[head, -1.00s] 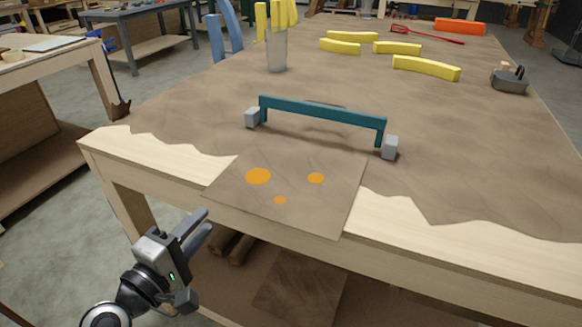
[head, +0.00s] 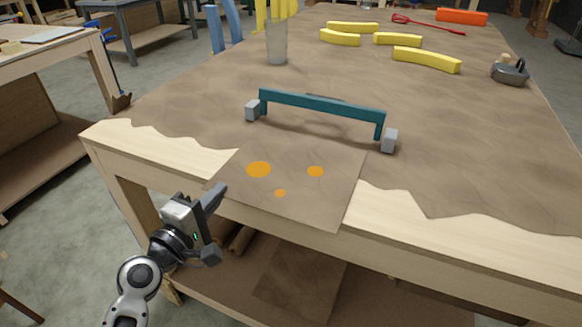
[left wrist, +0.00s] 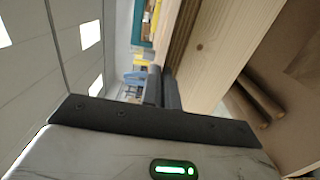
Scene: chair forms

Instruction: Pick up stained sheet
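The stained sheet (head: 330,193), brown with several orange spots, lies flat at the table's front edge, its front corner overhanging. My left gripper (head: 219,193) is just in front of the table edge, at the sheet's left corner. Its fingers (left wrist: 164,88) look close together in the left wrist view, with nothing seen between them. I cannot tell whether the fingertips touch the sheet. My right gripper is not in view.
A teal clamp-like form with grey end blocks (head: 322,112) stands just behind the sheet. The table (head: 440,235) also carries a clear cup (head: 277,45), yellow curved pieces (head: 426,60) and a small plane (head: 510,73). A lower shelf (head: 375,295) lies below.

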